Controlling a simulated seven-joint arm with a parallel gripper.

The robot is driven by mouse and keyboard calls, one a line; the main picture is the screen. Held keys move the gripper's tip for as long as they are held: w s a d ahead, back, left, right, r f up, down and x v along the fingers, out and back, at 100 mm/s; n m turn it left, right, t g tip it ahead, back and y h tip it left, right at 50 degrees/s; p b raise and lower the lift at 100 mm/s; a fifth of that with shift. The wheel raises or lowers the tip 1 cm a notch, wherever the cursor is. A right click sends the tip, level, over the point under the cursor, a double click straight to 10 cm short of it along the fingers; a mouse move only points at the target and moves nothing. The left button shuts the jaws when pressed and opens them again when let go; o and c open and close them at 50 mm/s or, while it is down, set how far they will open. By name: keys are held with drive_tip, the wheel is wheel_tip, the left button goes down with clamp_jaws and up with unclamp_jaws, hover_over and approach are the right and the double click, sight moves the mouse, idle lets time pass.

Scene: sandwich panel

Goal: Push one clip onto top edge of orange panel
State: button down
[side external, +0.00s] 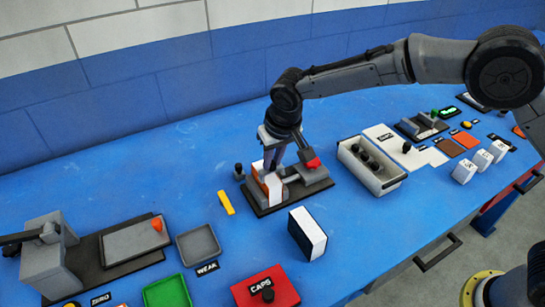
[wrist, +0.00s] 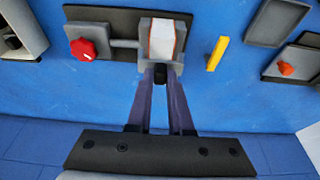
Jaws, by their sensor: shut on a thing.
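The panel (side external: 273,184), white with orange edges, stands upright in a grey clamp fixture (side external: 310,174) with a red knob. In the wrist view, the panel (wrist: 162,38) sits between the grey jaws. My gripper (side external: 272,168) points down at the fixture, close to the panel's back side. In the wrist view, my gripper's fingertips (wrist: 161,72) close on a small dark piece, probably a clip, beside the fixture's near edge. The fingers hide most of it. I cannot tell whether it touches the panel's top edge.
A grey bin (side external: 370,165) with several black pieces stands right of the fixture. A yellow bar (side external: 226,203) lies to the left, and a white block (side external: 307,233) stands in front. A red CAPS box (side external: 265,287) is at the front. Blue table lies clear behind the fixture.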

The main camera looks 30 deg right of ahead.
sight(274, 165)
drive_tip(key=shift+f, duration=1.55)
idle(1.7)
drive_tip(key=c, duration=0.7)
unclamp_jaws()
drive_tip(key=shift+c, duration=0.2)
drive_tip(key=shift+o, duration=0.2)
drive_tip(key=shift+o, duration=1.4)
drive_tip(key=shift+r, duration=3.8)
